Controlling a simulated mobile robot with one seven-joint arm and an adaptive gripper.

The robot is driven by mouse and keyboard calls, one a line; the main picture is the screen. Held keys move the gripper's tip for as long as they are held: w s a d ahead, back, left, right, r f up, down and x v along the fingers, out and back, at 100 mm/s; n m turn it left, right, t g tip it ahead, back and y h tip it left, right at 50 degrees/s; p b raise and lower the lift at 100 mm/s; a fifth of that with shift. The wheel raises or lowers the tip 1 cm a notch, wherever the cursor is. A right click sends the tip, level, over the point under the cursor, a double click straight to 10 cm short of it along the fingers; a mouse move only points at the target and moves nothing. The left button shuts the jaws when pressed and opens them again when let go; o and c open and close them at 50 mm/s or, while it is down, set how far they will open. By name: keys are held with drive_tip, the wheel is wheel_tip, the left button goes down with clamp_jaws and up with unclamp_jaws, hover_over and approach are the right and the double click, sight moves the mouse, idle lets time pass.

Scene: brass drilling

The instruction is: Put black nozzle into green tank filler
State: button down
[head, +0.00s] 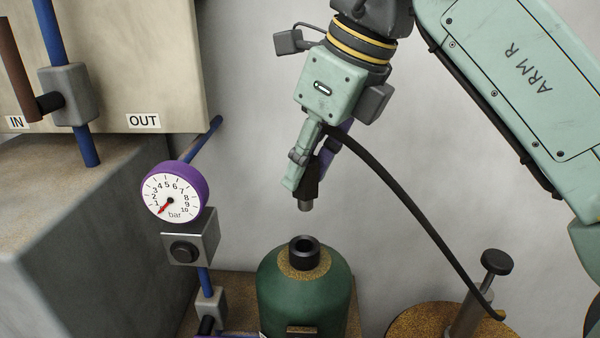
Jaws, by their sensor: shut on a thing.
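The black nozzle (312,185) is held in my gripper (304,180), in the upper middle of the head view. It points down, slightly tilted, with a grey tip (305,205). My gripper is shut on it; the fingers hide part of its body. The green tank (300,300) stands below, at the bottom middle. Its filler (304,252) is a dark round opening on top, with a worn brassy patch around it. The nozzle tip is above the filler, apart from it, and roughly in line with it in this view.
A black hose (400,205) curves from by my gripper down right to a post with a black knob (497,262). A purple-rimmed gauge (174,192) and blue pipe stand left of the tank. A beige panel (130,60) fills the upper left.

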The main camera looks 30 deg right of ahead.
sight(312, 204)
drive_tip(key=shift+f, duration=2.55)
drive_tip(key=shift+f+b, duration=1.3)
drive_tip(key=shift+f, duration=0.3)
drive_tip(key=c, duration=1.2)
unclamp_jaws()
drive_tip(key=shift+o, duration=0.2)
